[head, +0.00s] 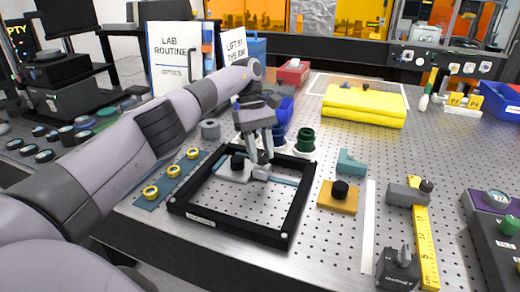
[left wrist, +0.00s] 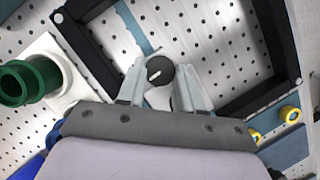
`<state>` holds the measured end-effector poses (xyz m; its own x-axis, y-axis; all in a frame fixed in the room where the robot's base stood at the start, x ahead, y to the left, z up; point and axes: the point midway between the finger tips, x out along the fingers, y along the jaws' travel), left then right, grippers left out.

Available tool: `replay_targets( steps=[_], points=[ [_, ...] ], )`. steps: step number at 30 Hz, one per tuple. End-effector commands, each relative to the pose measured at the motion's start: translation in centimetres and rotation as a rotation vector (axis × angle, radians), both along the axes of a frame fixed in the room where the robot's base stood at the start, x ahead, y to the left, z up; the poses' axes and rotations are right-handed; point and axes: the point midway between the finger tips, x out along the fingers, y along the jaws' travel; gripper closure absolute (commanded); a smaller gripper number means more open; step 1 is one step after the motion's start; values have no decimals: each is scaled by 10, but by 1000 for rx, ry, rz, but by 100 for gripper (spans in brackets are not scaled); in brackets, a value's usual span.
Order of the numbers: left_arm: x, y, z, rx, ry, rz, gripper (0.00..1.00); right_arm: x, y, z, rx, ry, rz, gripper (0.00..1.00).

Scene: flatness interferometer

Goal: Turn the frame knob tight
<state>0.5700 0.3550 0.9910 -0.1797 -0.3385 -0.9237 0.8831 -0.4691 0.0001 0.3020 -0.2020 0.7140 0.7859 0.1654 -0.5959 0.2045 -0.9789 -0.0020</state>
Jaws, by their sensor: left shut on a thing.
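A black square frame (head: 240,232) lies on the perforated metal table, and part of it shows in the left wrist view (left wrist: 277,40). My left gripper (head: 260,170) reaches down inside the frame near its far side. In the left wrist view its fingers (left wrist: 160,84) are shut on the frame knob (left wrist: 157,72), a round dark knob with a white pointer line. The fingers partly hide the knob's sides. A light plate with a black knob (head: 237,162) sits just left of the fingers in the head view. My right gripper is not in view.
A blue strip with yellow rings (head: 173,171) lies left of the frame. An orange plate with a black knob (head: 340,190), a teal bracket (head: 350,162) and a yellow tape measure (head: 424,240) lie to the right. Green cylinders (head: 305,139) stand behind the frame.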

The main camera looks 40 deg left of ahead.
Motion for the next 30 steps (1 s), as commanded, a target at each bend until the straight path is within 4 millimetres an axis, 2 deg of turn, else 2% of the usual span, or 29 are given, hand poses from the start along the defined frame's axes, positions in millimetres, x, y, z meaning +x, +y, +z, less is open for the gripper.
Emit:
replay_targets(
  steps=[17, 18, 20, 30],
  points=[
    [0, 0, 0, 2, -1, -30, 95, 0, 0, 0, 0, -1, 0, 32],
    [0, 0, 0, 2, -1, -30, 58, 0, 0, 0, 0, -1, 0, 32],
    [0, 0, 0, 2, -1, -30, 39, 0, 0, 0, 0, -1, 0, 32],
    [0, 0, 1, 1, -1, -30, 39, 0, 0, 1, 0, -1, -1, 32]
  ],
)
